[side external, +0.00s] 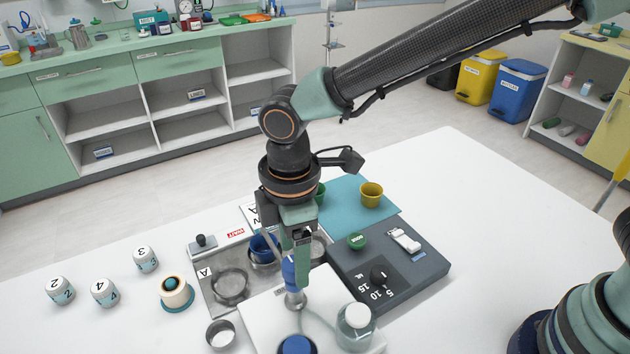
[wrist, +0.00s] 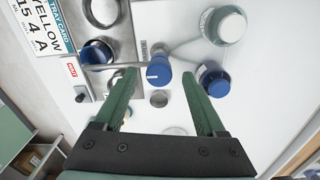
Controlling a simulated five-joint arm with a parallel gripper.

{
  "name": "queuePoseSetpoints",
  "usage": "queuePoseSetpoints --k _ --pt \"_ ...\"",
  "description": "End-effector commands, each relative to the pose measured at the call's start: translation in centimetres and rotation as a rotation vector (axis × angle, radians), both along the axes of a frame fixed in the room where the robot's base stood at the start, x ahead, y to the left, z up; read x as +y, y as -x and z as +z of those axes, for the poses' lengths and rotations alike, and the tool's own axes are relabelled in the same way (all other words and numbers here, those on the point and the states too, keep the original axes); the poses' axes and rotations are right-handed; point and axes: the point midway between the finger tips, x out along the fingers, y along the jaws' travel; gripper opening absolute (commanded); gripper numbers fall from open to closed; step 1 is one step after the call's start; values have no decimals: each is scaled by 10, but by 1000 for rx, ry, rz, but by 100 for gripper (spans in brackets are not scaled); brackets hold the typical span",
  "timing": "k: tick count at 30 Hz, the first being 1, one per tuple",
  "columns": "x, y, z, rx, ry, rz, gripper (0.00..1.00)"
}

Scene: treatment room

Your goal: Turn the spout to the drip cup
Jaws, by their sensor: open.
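The spout piece, with a blue top (side external: 290,272) and a steel part (side external: 295,300) below it, stands at the white platform. In the wrist view its blue top (wrist: 158,72) lies between my fingers, with visible gaps either side; a round steel part (wrist: 158,98) shows just below it. My gripper (side external: 300,262) is open and points down at the blue top. A small steel cup (side external: 220,333), perhaps the drip cup, stands on the table left of the platform. Which way the spout's mouth points is unclear.
A steel tray (side external: 205,286) holding a blue cup (side external: 264,247) is behind left. A dark control box (side external: 420,285) is at right. Numbered jars (side external: 60,290) stand left; the table's right side is clear.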

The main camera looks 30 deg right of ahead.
Motion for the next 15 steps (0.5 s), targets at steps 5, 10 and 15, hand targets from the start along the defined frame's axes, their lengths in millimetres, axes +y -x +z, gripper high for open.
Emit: queuePoseSetpoints --k 5,10,15 --pt "0 0 -13 0 0 0 73" --pt "0 0 -15 0 0 -1 73" --pt "0 0 -15 0 0 -1 61"
